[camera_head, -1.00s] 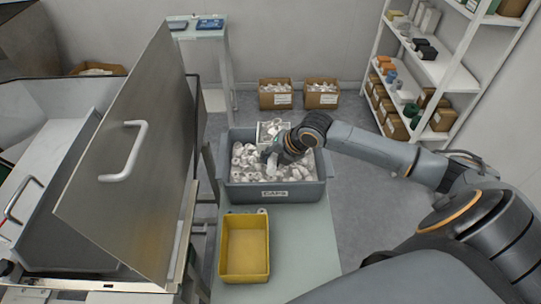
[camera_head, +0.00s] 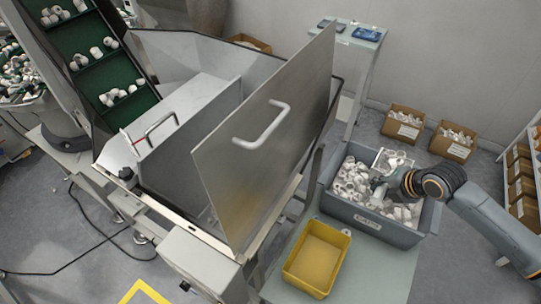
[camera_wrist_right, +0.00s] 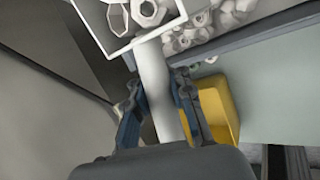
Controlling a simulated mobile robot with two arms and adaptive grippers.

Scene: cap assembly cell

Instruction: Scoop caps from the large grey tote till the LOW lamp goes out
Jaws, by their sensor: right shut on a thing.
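The large grey tote (camera_head: 374,227), labelled CAPS, stands on a table and holds many white caps (camera_head: 350,180). My right gripper (camera_head: 378,185) is over the tote. In the right wrist view my right gripper (camera_wrist_right: 160,105) is shut on the pale handle of a white-rimmed scoop (camera_wrist_right: 137,44). A few white caps (camera_wrist_right: 148,12) show inside the scoop. In the head view the scoop (camera_head: 381,157) is at the tote's far side; its depth among the caps is unclear. My left gripper is not in view. I cannot make out a LOW lamp.
A metal hopper (camera_head: 150,205) with a raised steel lid (camera_head: 235,185) stands left of the tote. A green cleated conveyor (camera_head: 88,50) carries caps behind it. An empty yellow bin (camera_head: 318,262) sits before the tote. Cartons (camera_head: 403,122) stand on the floor behind.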

